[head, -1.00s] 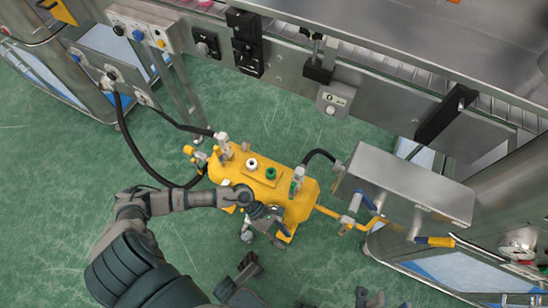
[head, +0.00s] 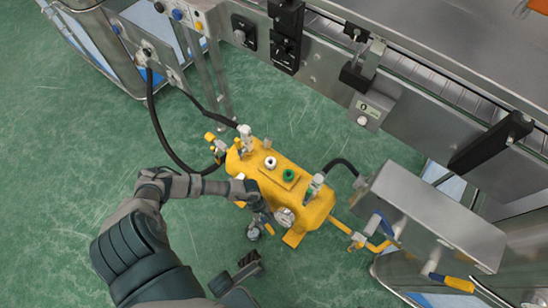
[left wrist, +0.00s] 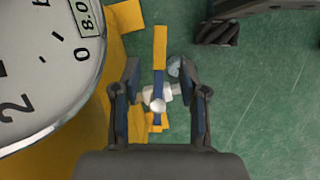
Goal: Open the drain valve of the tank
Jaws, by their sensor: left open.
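The yellow tank (head: 270,170) stands on the green floor in the middle of the head view. My left gripper (head: 258,222) is at its near side. In the left wrist view, the drain valve (left wrist: 157,100) has a pale metal body and a lever handle (left wrist: 160,55), yellow at the far end and blue nearer. The left gripper (left wrist: 160,92) is open, one finger on each side of the valve, with visible gaps. In the head view, the arm and gripper largely hide the valve. A dark part low in the head view may be my right gripper (head: 245,268); its jaw state is unclear.
A round pressure gauge (left wrist: 40,65) is close on the left in the wrist view. A grey metal box (head: 435,215) and a yellow pipe are right of the tank. A black hose (head: 155,115) curves behind-left. Green floor is clear at left.

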